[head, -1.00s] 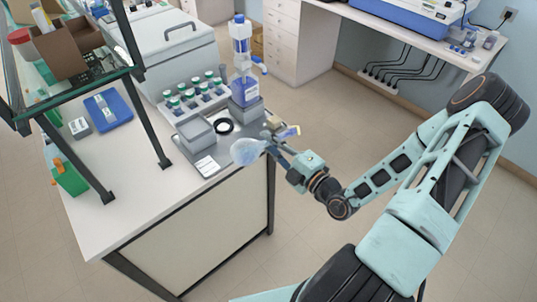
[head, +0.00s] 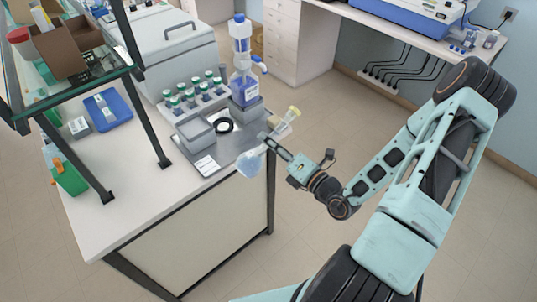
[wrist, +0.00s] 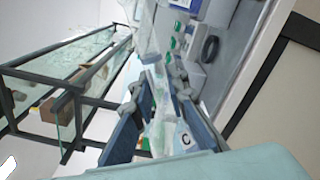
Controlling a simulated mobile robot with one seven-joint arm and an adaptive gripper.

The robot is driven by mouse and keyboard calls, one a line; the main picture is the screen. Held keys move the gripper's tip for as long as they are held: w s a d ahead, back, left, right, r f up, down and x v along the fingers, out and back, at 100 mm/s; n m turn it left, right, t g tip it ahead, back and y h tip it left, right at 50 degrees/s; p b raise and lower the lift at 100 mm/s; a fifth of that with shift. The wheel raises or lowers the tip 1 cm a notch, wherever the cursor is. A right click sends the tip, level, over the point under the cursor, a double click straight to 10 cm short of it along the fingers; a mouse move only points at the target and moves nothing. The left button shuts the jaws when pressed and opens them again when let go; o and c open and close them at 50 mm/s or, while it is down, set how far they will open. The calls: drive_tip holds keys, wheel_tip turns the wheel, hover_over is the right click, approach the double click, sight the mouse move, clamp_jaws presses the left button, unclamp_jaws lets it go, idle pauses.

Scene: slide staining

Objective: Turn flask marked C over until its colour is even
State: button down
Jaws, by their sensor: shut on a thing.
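In the wrist view the flask's label with a black C (wrist: 186,139) shows between the two blue-grey fingers (wrist: 160,115). Whether its colour is even cannot be told.
The bench (head: 120,215) has a grey tray (head: 238,146) with a grey box, a black ring and a blue-liquid bottle (head: 244,90). Several green-capped vials (head: 195,97) stand in a rack behind. A glass shelf (head: 75,85) stands at left. Open floor lies right of the bench.

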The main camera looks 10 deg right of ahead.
drive_tip(key=n, duration=0.3)
drive_tip(key=shift+n+b, duration=0.35)
drive_tip(key=shift+n, duration=0.05)
drive_tip(key=n+b, duration=0.1)
drive_tip(key=n, duration=0.2)
drive_tip(key=shift+f, duration=0.1)
drive_tip(key=n+b, duration=0.2)
drive_tip(key=n, duration=0.2)
drive_tip(key=shift+n+b, duration=0.3)
drive_tip(key=shift+n, duration=0.4)
